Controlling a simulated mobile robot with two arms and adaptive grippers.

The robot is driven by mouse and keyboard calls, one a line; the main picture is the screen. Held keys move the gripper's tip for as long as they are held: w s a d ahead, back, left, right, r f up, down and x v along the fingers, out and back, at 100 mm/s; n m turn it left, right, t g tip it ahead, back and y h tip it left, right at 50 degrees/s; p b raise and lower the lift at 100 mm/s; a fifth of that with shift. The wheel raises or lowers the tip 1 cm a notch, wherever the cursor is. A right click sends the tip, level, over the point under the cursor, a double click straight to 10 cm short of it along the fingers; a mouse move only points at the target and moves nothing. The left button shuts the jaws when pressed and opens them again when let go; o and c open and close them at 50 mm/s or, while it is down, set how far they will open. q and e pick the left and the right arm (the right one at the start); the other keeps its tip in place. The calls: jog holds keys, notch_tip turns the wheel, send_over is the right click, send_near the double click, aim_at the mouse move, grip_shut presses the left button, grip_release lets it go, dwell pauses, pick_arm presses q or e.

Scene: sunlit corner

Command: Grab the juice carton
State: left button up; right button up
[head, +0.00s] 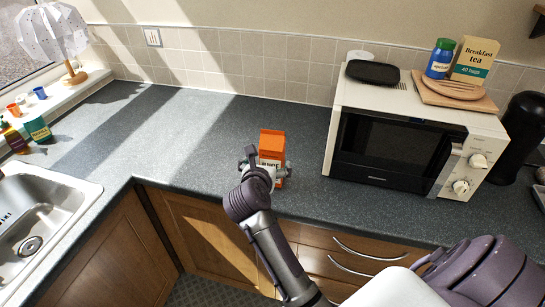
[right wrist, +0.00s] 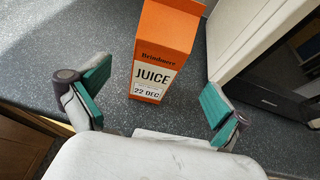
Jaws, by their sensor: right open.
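The orange juice carton (head: 272,146) stands upright on the dark grey counter, left of the microwave. Its front has a white label reading JUICE. In the right wrist view the carton (right wrist: 163,52) stands beyond and between the fingers. My right gripper (head: 267,167) is at the carton's near side in the head view, hiding part of its lower front. In the right wrist view my right gripper (right wrist: 155,105) is open, with its green-padded fingers spread wide to either side and a gap between each finger and the carton. My left gripper is not in view.
The cream microwave (head: 395,140) stands close to the carton's right, with a black tray (head: 373,72), a wooden board (head: 455,93) and a tea box (head: 475,60) on top. The sink (head: 45,205) is at left. The counter (head: 190,130) left of the carton is clear.

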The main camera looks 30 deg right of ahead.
aim_at(271, 156)
jog(key=x, duration=0.4)
jog(key=shift+d+p, duration=0.1)
jog(key=shift+p, duration=0.25)
jog(key=shift+w+d+f, duration=0.1)
jog(key=shift+w+d, duration=0.15)
jog(key=shift+w, duration=0.1)
jog(key=p+x, duration=0.2)
jog(key=x, duration=0.2)
jog(key=shift+w+d+f, duration=0.2)
jog(key=shift+w+f, duration=0.05)
jog(key=shift+f, duration=0.05)
jog(key=shift+a, duration=0.1)
jog(key=shift+c, duration=1)
jog(key=c, duration=1.6)
jog(key=shift+r, duration=0.2)
